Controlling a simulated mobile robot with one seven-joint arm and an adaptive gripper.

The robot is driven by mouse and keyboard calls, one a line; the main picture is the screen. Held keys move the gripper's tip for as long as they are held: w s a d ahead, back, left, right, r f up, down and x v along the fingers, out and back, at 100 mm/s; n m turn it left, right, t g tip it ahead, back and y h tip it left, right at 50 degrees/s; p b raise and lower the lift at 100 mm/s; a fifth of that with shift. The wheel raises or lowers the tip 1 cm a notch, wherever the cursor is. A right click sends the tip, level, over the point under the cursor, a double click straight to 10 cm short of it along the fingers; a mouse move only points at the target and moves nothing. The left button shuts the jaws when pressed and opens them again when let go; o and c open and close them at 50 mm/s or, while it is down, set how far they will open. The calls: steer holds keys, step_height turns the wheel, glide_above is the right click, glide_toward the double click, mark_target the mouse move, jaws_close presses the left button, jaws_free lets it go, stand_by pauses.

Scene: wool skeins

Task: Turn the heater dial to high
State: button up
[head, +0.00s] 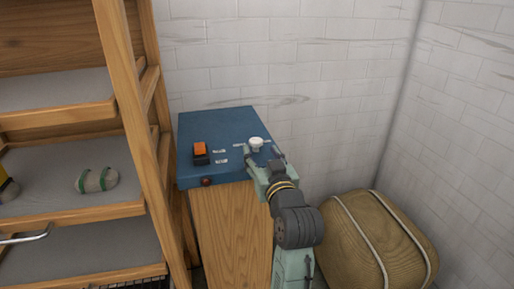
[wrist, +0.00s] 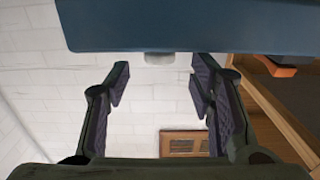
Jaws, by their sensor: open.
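The white dial (head: 256,143) stands on the blue top of a wooden cabinet (head: 212,124), with small white marks beside it. In the wrist view the pale dial (wrist: 160,58) sticks out from the blue panel (wrist: 190,25), between and just beyond my fingertips. My gripper (head: 264,157) is open, close to the dial on its near side. In the wrist view my gripper's two fingers (wrist: 160,78) are spread wide with nothing between them. I cannot read the dial's setting.
An orange rocker switch (head: 200,149) and a small dark red knob (head: 206,181) are on the blue unit. A wooden shelf (head: 130,110) holding a wool skein (head: 97,180) stands left. A tan pouf (head: 375,240) sits right. White brick walls (head: 300,50) close the back.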

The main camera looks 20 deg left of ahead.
mark_target(257, 145)
steer(key=x, duration=0.5)
steer(key=shift+r+p, duration=0.15)
steer(key=shift+p, duration=0.25)
steer(key=shift+c, duration=0.6)
steer(key=c, duration=1)
